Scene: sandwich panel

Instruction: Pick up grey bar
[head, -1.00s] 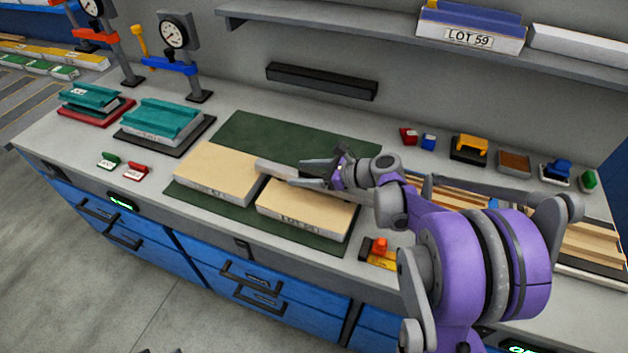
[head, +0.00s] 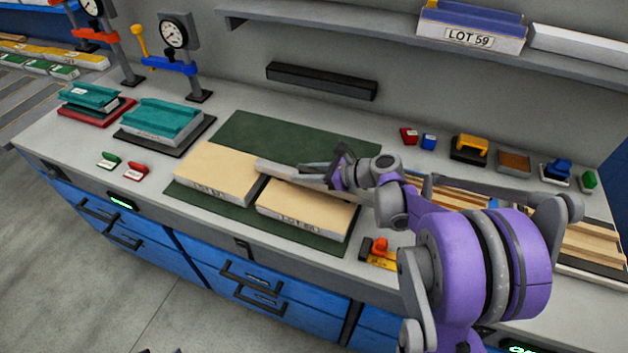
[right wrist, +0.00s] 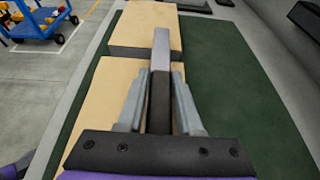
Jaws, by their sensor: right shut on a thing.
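The grey bar (head: 283,168) is a long, narrow piece at the right edge of the left beige panel (head: 217,170) and behind the right beige panel (head: 305,207). My right gripper (head: 318,172) is shut on the bar. In the right wrist view, the bar (right wrist: 162,48) runs between the two fingers (right wrist: 159,88), and its far end overlaps the far panel in the picture. I cannot tell whether the bar touches what is below it. My left gripper does not show.
A dark green mat (head: 255,128) lies under the panels, with free room behind them. Teal blocks (head: 160,120) and gauge stands (head: 178,55) are at the left. A black bar (head: 322,80) is at the back wall. Wooden strips (head: 570,240) and small items lie at the right.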

